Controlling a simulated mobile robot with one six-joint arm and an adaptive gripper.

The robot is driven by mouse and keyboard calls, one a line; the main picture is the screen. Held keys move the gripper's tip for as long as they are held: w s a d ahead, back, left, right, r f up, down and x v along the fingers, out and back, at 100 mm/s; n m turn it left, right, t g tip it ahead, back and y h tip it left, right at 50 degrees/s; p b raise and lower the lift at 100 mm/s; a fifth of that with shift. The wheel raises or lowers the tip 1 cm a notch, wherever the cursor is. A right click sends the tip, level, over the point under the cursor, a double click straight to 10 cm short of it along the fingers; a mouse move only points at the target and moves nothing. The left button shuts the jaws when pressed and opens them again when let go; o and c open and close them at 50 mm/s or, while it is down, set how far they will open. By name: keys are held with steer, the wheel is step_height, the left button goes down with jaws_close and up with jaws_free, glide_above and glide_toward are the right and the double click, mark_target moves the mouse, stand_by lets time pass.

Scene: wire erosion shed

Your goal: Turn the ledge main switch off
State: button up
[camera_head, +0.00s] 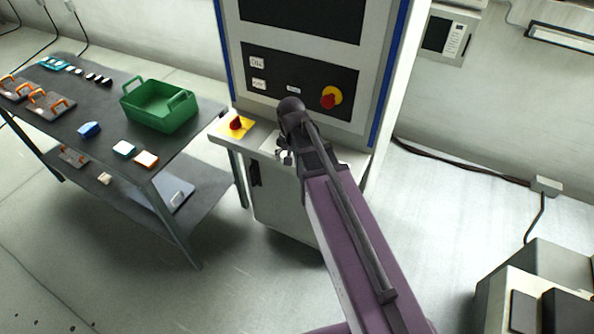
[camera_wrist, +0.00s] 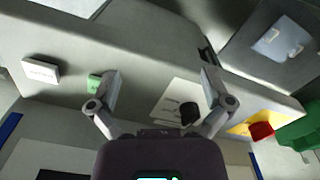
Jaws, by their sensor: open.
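The ledge main switch (camera_head: 236,123) is a red knob on a yellow plate at the left end of the machine's ledge (camera_head: 222,138). In the wrist view the switch (camera_wrist: 261,131) shows at the right, outside my right finger. My gripper (camera_head: 284,155) is over the ledge, to the right of the switch and apart from it; the arm partly hides it. In the wrist view my gripper (camera_wrist: 160,78) is open with nothing between the fingers. A black knob on a white plate (camera_wrist: 172,104) lies near the right finger. The switch's exact setting is too small to tell.
A similar red knob on a yellow disc (camera_head: 330,98) sits on the upright panel. A dark table (camera_head: 190,128) at the left bears a green crate (camera_head: 160,118). A white block (camera_wrist: 41,71) and a green block (camera_wrist: 95,82) are on the ledge. Floor at right is partly clear.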

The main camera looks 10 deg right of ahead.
steer(key=shift+s+d+f, duration=0.2)
steer(key=shift+s+d, duration=0.05)
steer(key=shift+s, duration=0.25)
steer(key=shift+s+d+f, duration=0.15)
steer(key=shift+s+d, duration=0.05)
steer(key=shift+s, duration=0.3)
steer(key=s+d+f+n+b, duration=0.1)
steer(key=s+d+n, duration=0.1)
steer(key=s+d, duration=0.3)
steer(key=s, duration=0.3)
steer(key=shift+n+b, duration=0.3)
steer(key=shift+b, duration=0.05)
steer(key=shift+s+f, duration=0.1)
stand_by(0.4)
